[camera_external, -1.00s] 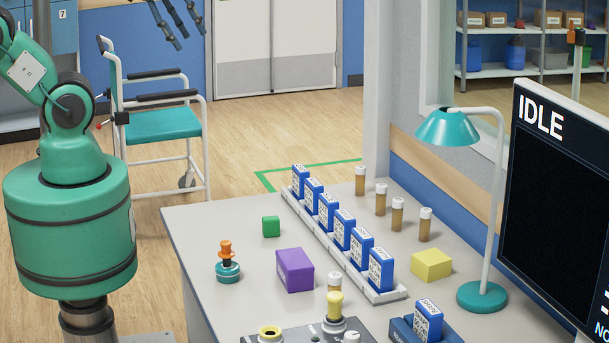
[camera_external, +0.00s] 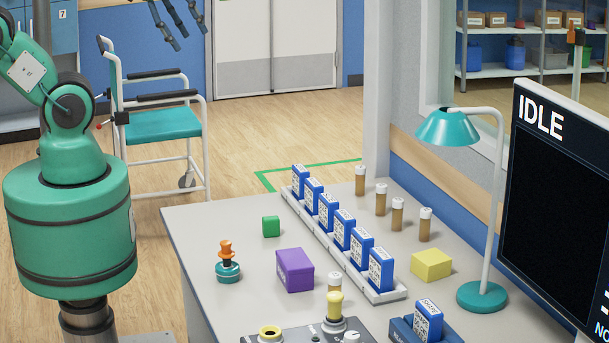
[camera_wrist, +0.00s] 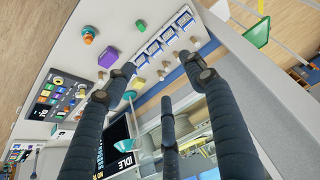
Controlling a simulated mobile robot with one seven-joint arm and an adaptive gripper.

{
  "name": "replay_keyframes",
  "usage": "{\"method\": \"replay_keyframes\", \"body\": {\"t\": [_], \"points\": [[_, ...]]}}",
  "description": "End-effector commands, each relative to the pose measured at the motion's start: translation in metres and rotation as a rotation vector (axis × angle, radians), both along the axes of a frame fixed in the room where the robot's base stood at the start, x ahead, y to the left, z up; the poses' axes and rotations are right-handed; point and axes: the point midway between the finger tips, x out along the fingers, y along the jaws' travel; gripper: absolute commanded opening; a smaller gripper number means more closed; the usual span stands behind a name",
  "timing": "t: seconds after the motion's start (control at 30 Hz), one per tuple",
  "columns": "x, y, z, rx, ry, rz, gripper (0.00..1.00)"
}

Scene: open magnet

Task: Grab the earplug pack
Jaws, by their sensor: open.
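I cannot tell for sure which object is the earplug pack; no label reading that is legible. Several small blue packs with white labels (camera_external: 342,229) stand upright in a row in a long white tray (camera_external: 386,294) on the grey table; the row also shows in the wrist view (camera_wrist: 153,47). One more blue pack (camera_external: 428,321) stands in a blue holder (camera_external: 402,330) at the front. A purple box (camera_external: 295,270), a green cube (camera_external: 271,226) and a yellow block (camera_external: 432,264) lie apart. My gripper (camera_external: 188,36), also in the wrist view (camera_wrist: 163,90), has its dark fingers spread, open and empty, well away from the table.
Several brown vials with white caps (camera_external: 397,215) stand behind the tray. A teal lamp (camera_external: 482,296), a large IDLE screen (camera_external: 553,200) and an orange-topped joystick (camera_external: 227,263) are on the table. A control panel (camera_external: 300,333) is at the front. A wheelchair (camera_external: 160,126) stands on the floor.

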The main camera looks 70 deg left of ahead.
Motion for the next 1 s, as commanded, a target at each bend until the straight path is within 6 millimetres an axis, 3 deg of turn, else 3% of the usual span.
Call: {"method": "replay_keyframes", "body": {"t": [0.27, 0.47, 0.77, 1.0], "points": [[0.006, -0.001, -0.003, -0.015, 0.012, 0.026, 0.55], [0.032, -0.004, -0.019, -0.075, 0.059, 0.137, 0.55], [0.095, -0.017, -0.077, -0.208, 0.177, 0.456, 0.55], [0.140, -0.029, -0.145, -0.288, 0.268, 0.744, 0.55]]}}
